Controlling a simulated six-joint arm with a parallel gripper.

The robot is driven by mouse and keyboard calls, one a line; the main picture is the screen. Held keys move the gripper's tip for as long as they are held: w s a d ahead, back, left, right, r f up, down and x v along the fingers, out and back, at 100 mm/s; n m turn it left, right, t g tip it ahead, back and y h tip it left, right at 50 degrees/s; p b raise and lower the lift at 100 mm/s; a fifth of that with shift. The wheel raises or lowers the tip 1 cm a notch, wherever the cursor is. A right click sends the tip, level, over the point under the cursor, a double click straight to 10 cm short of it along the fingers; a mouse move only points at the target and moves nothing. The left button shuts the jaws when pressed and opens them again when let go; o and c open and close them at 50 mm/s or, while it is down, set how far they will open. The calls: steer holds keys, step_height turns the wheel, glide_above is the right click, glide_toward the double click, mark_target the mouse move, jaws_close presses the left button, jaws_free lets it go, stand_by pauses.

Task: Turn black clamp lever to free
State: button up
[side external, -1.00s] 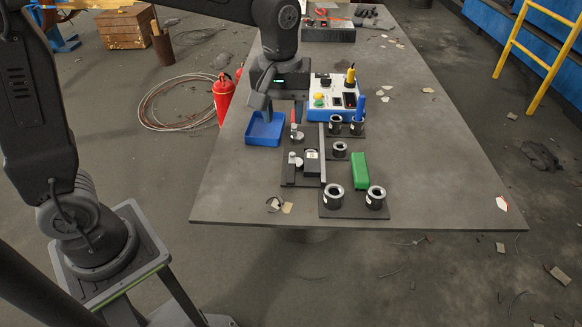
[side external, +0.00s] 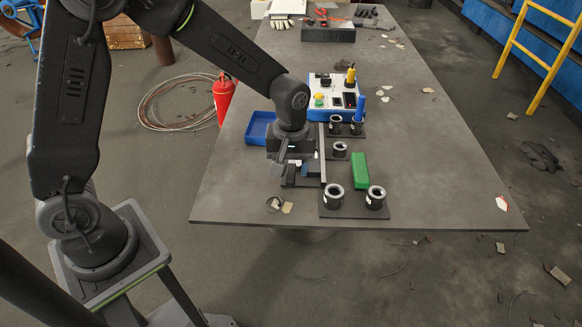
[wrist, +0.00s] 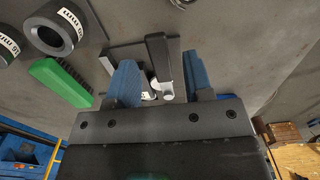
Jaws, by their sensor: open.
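The black clamp lever (wrist: 158,55) shows in the wrist view as a dark upright bar with a silver-grey part at its lower end. My gripper (wrist: 160,84) is open, with one blue-padded finger on either side of the lever and visible gaps between. I cannot tell how deep the fingertips reach along it. In the side view my gripper (side external: 291,172) is low over the clamp fixture (side external: 301,184) and hides most of it, including the lever.
A green brush (side external: 360,171) lies right of the fixture. Black ring parts (side external: 334,196) stand on a plate in front of it. A blue tray (side external: 258,127) and a control box (side external: 335,99) are behind. The table's front left is mostly clear.

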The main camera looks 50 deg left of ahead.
steer(key=shift+f, duration=0.5)
jaws_close()
